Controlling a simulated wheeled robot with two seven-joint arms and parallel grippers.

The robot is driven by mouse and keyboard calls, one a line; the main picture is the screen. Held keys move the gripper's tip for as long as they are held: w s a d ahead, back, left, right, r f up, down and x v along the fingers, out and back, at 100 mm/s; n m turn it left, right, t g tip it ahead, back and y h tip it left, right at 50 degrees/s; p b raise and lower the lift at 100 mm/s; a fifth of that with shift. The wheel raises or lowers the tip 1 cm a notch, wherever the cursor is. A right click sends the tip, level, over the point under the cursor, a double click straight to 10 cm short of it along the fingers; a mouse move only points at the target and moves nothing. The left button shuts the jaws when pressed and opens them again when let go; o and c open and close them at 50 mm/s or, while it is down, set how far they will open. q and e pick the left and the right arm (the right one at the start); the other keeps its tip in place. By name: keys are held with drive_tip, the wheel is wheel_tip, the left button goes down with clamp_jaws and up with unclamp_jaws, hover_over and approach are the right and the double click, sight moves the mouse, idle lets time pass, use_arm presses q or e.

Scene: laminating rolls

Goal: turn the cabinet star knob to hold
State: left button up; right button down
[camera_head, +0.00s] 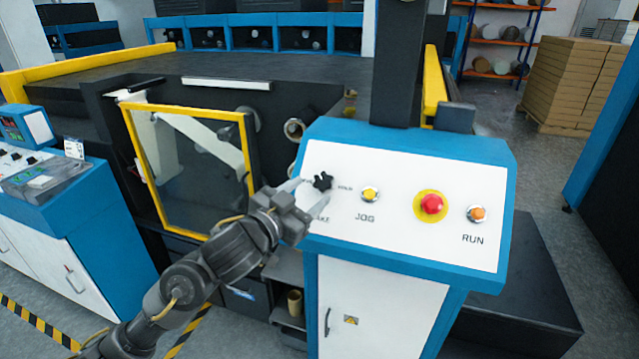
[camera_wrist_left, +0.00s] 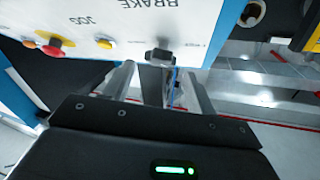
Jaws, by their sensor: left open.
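The black star knob (camera_head: 322,181) sits on the left part of the white sloped face of the blue control cabinet (camera_head: 400,262). The word HOLD is to its right, and a label below it is partly covered by my gripper. Its pointing direction is too small to tell. My left gripper (camera_head: 305,194) is open, just to the lower left of the knob in the head view. In the left wrist view the knob (camera_wrist_left: 160,57) shows just past the tips, between the two spread fingers of my left gripper (camera_wrist_left: 160,72). I cannot tell whether they touch it. My right gripper is not in view.
On the same panel are a yellow JOG button (camera_head: 370,194), a red emergency button (camera_head: 431,204) and an orange RUN button (camera_head: 476,214). A yellow-framed guard door (camera_head: 190,165) stands left of the cabinet. Another blue cabinet (camera_head: 95,212) is at the far left.

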sight(321, 184)
use_arm(q)
drive_tip(key=x, duration=0.4)
drive_tip(key=shift+w+d+p, duration=0.25)
drive_tip(key=shift+w+p, duration=0.1)
